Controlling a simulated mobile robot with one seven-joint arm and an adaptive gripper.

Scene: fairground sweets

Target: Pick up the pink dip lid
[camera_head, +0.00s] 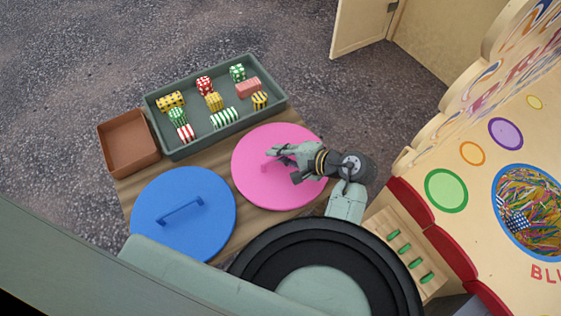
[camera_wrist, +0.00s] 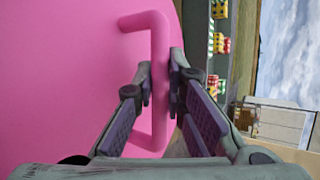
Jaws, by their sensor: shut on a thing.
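The pink dip lid (camera_head: 262,190) is a large round disc on the right part of the wooden table. In the wrist view the lid (camera_wrist: 70,80) fills the left side, with its pink bar handle (camera_wrist: 159,50) upright in the picture. My gripper (camera_head: 273,152) reaches over the lid from the right in the head view. In the wrist view my gripper (camera_wrist: 161,82) has one finger on each side of the handle and is shut on it. Whether the lid is lifted off the table, I cannot tell. Part of the lid is hidden under my gripper and wrist.
A blue lid (camera_head: 180,235) with a bar handle lies left of the pink one. A grey-green tray (camera_head: 187,151) with several patterned sweets stands behind, beside an empty brown box (camera_head: 130,148). A wooden game stall (camera_head: 420,170) stands close on the right.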

